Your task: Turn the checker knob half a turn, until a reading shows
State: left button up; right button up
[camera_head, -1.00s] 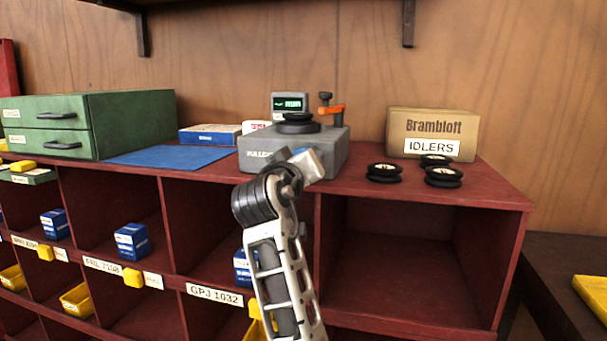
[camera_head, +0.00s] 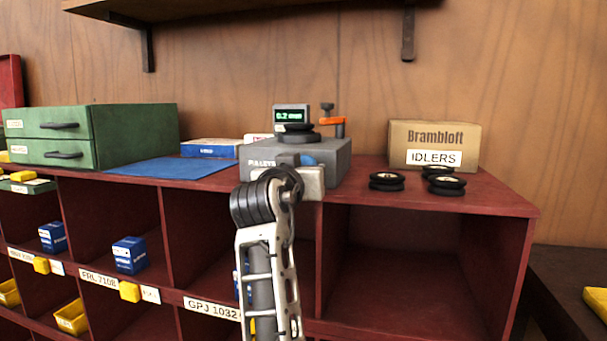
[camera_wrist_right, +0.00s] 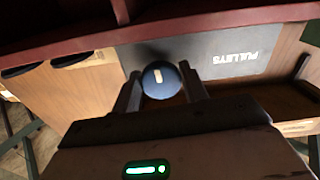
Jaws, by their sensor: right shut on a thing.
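The checker (camera_head: 258,158) is a grey box on the shelf top, with a black pulley (camera_head: 297,134) on it and a small display (camera_head: 291,115) behind. The display shows a green reading that looks like 0.2 with a unit. The blue round knob (camera_wrist_right: 164,89) is on the checker's front face, with a pale mark across it in the right wrist view. My right gripper (camera_wrist_right: 160,76) is shut on the knob, one finger on each side. In the head view the right gripper (camera_head: 308,166) mostly hides the knob. My left gripper is not in view.
A cardboard box marked IDLERS (camera_head: 432,142) and several black pulleys (camera_head: 386,181) stand right of the checker. A blue mat (camera_head: 170,168) and green drawers (camera_head: 135,135) are to its left. Open cubbies lie below the red shelf top.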

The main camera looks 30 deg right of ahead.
jog(key=shift+f, duration=0.1)
jog(key=o, duration=0.9)
jog(key=shift+o, duration=0.2)
jog(key=shift+a, duration=0.15)
jog(key=b+v, duration=0.1)
jog(key=v, duration=0.6)
jog(key=shift+s, duration=0.15)
jog(key=shift+a, duration=0.1)
